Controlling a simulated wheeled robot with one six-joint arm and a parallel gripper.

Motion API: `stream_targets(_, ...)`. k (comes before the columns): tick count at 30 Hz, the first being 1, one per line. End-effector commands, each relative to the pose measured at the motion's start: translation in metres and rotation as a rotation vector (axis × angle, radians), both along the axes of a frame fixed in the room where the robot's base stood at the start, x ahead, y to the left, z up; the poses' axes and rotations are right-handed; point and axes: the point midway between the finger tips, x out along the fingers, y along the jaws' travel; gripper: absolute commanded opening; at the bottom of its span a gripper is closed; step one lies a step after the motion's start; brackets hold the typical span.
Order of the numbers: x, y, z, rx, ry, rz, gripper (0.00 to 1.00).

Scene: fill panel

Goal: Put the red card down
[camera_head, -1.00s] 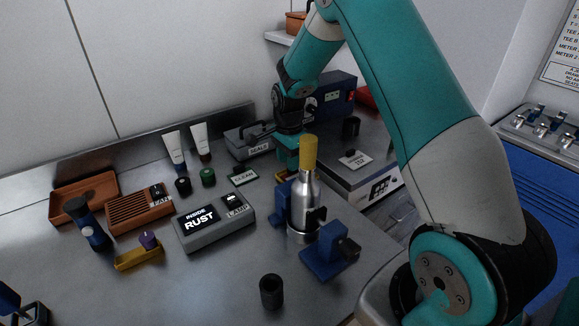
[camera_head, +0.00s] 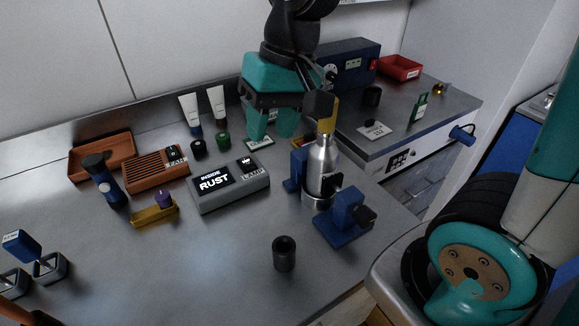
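I cannot make out a red card in this view. My gripper (camera_head: 271,122) hangs over the back of the bench, its two teal fingers pointing down with a gap between them. No card shows between the fingers. A small dark green labelled card (camera_head: 259,143) lies on the bench just below and to the left of the fingers. The fingers and wrist hide part of the bench behind them.
A steel bottle (camera_head: 322,165) with a yellow top stands in a blue clamp (camera_head: 345,220) in front of my gripper. A red tray (camera_head: 400,68) sits on the right-hand bench (camera_head: 440,100).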

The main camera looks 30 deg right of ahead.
Motion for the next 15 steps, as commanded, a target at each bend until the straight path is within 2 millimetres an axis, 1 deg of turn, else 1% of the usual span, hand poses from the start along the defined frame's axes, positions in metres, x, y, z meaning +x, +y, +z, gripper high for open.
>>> stream_targets(1, -0.031, 0.014, 0.003, 0.023, -0.038, 0.163, 0.39)
stream_targets(3, -0.064, 0.026, 0.004, 0.051, -0.081, 0.352, 0.39)
stream_targets(6, -0.094, 0.035, 0.003, 0.079, -0.124, 0.525, 0.39)
stream_targets(9, -0.107, 0.037, 0.002, 0.092, -0.142, 0.6, 0.39)
stream_targets(15, -0.108, 0.037, 0.002, 0.093, -0.144, 0.609, 0.39)
